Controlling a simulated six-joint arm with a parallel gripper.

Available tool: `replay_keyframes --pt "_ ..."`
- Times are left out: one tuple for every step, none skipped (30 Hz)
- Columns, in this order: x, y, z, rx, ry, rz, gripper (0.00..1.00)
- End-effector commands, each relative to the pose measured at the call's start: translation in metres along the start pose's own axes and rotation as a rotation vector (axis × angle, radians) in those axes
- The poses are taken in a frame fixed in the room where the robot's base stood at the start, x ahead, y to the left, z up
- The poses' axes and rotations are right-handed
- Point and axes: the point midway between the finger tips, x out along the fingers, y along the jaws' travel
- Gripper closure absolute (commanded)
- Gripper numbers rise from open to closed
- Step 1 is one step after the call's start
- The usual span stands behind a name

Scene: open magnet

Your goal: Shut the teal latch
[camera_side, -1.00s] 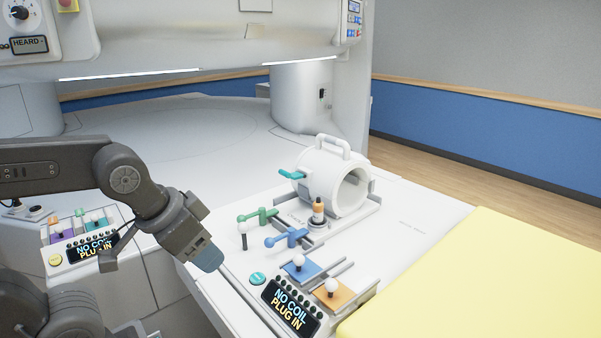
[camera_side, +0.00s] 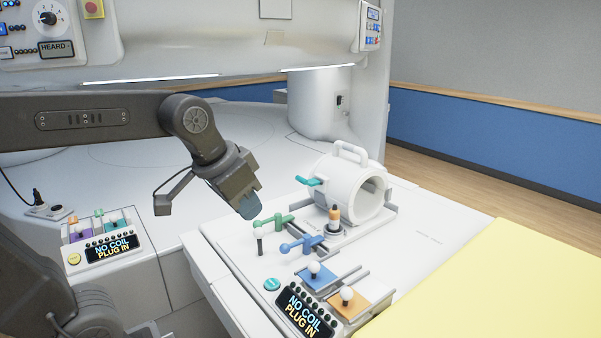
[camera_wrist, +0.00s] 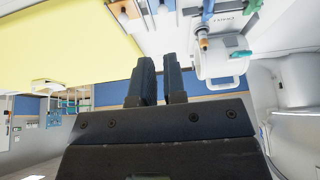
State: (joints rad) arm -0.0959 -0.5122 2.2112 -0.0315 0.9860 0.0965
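The teal latch (camera_side: 308,181) is a small lever sticking out to the left from the white ring-shaped coil (camera_side: 328,192), which has a handle on top. The latch also shows as a teal bar beside the coil in the wrist view (camera_wrist: 239,54). My gripper (camera_side: 248,206) hangs above the bed, left of the latch and apart from it, tilted downward. In the wrist view, its two dark fingers (camera_wrist: 161,80) have a narrow gap between them and hold nothing.
A peg with an orange band (camera_side: 334,213) stands before the coil. Blue (camera_side: 318,279) and orange (camera_side: 351,304) sliders and a "NO COIL PLUG IN" display (camera_side: 304,312) lie nearer.

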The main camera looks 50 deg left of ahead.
Motion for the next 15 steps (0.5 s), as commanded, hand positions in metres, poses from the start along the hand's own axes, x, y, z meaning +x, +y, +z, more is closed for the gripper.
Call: replay_keyframes --pt "-0.001 -0.008 -0.021 -0.007 -0.011 -0.005 0.93" --pt "-0.001 -0.013 -0.033 -0.006 -0.017 -0.006 0.96" --pt "-0.002 -0.019 -0.048 -0.008 -0.023 -0.008 1.00" --pt "-0.002 -0.024 -0.059 -0.007 -0.028 -0.008 1.00" --pt "-0.002 -0.030 -0.069 -0.008 -0.033 -0.009 1.00" --pt "-0.001 -0.037 -0.084 -0.008 -0.039 -0.009 1.00" --pt "0.000 -0.043 -0.094 -0.010 -0.044 -0.010 1.00" --pt "0.001 -0.050 -0.104 -0.009 -0.048 -0.010 1.00" --pt "0.003 -0.059 -0.117 -0.010 -0.054 -0.011 1.00" --pt "0.005 -0.065 -0.127 -0.009 -0.057 -0.011 1.00" --pt "0.007 -0.072 -0.136 -0.010 -0.062 -0.010 1.00" --pt "0.011 -0.082 -0.148 -0.009 -0.067 -0.009 1.00" --pt "0.013 -0.090 -0.157 -0.010 -0.071 -0.009 1.00" --pt "0.016 -0.098 -0.165 -0.010 -0.075 -0.008 1.00" --pt "0.021 -0.109 -0.175 -0.009 -0.080 -0.008 1.00"
